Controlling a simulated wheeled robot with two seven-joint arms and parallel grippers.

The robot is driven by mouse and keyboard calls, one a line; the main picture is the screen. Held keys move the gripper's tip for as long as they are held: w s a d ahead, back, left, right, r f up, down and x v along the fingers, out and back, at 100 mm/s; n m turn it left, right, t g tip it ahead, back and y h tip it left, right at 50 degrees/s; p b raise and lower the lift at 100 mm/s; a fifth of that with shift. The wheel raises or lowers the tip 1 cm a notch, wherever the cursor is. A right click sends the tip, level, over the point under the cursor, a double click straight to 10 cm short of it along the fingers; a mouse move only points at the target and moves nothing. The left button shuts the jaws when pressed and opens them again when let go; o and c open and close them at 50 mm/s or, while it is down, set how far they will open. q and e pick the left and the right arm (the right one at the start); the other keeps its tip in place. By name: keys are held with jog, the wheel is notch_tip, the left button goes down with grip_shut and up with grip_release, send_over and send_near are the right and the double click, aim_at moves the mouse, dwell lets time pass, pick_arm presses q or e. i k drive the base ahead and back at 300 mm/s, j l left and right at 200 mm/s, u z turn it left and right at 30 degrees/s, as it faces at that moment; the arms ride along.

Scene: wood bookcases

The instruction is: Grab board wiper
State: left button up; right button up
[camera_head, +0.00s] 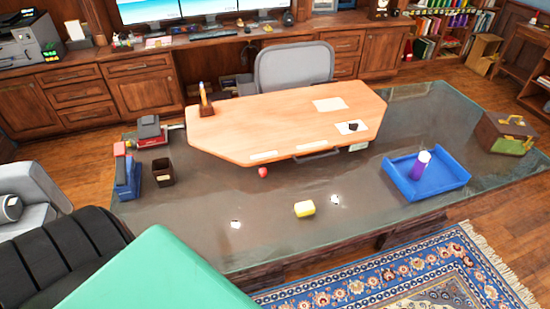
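A small yellow block with a pale side (304,209) lies on the dark glass-topped desk (265,240), near its front edge. It looks like the board wiper, but it is too small to be sure. Nothing touches it. Neither of my grippers is in view.
A blue tray (440,188) with a purple and white cylinder (422,163) stands to the right. A raised wooden board (270,120) is behind. A dark cup (162,172) and a blue-red item (126,172) are at left. A small red object (263,172) lies near the board. Glass around the block is mostly clear.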

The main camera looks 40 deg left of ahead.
aim_at(307, 209)
jog(key=u, duration=0.85)
jog(key=i+j+u, duration=0.15)
jog(key=i, duration=0.15)
jog(key=i+j+u, duration=0.1)
jog(key=i, duration=0.2)
